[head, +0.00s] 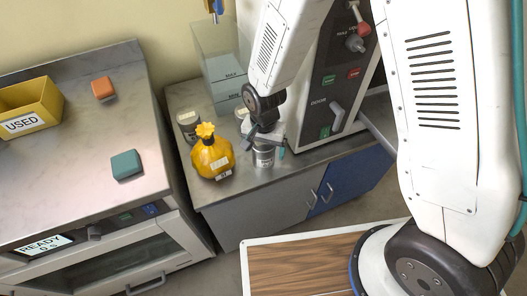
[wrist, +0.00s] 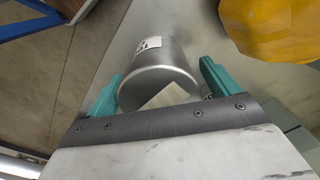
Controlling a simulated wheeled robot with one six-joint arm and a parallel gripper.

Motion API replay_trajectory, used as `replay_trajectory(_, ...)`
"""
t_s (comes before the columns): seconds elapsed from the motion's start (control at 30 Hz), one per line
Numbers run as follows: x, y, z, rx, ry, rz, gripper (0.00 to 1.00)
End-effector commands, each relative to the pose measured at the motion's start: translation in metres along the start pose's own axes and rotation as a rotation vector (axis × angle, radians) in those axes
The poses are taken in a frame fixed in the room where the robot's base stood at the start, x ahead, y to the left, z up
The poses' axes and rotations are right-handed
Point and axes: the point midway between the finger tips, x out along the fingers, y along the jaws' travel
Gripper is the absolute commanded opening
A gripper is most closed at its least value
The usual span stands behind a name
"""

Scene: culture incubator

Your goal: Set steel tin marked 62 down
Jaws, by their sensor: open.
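A steel tin (head: 263,157) stands upright on the grey counter (head: 228,190), near its front edge. In the wrist view the tin (wrist: 160,72) is a shiny cylinder with a white label whose marking is too small to read. My gripper (head: 265,139) is over this tin. In the wrist view my gripper (wrist: 160,84) is open, with one teal finger on each side of the tin and a visible gap at the right finger. Whether the left finger touches it I cannot tell.
A yellow bottle (head: 212,158) stands close left of the tin. Another tin (head: 188,127) is behind it, and a clear tank (head: 222,65) is at the back. The incubator panel (head: 335,85) rises to the right. A yellow USED bin (head: 30,105) sits on the left unit.

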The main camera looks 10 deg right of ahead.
Motion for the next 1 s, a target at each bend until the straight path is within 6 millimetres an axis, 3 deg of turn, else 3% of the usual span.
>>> replay_trajectory(0.17,0.000,0.000,0.000,0.000,0.000,0.000,0.88)
replay_trajectory(0.37,0.000,0.000,0.000,0.000,0.000,0.000,0.35)
replay_trajectory(0.47,-0.001,0.000,0.000,0.000,0.001,-0.001,0.27)
replay_trajectory(0.77,-0.004,0.000,-0.001,0.000,0.001,-0.002,0.27)
replay_trajectory(1.0,-0.019,0.002,-0.002,0.004,0.002,-0.002,0.27)
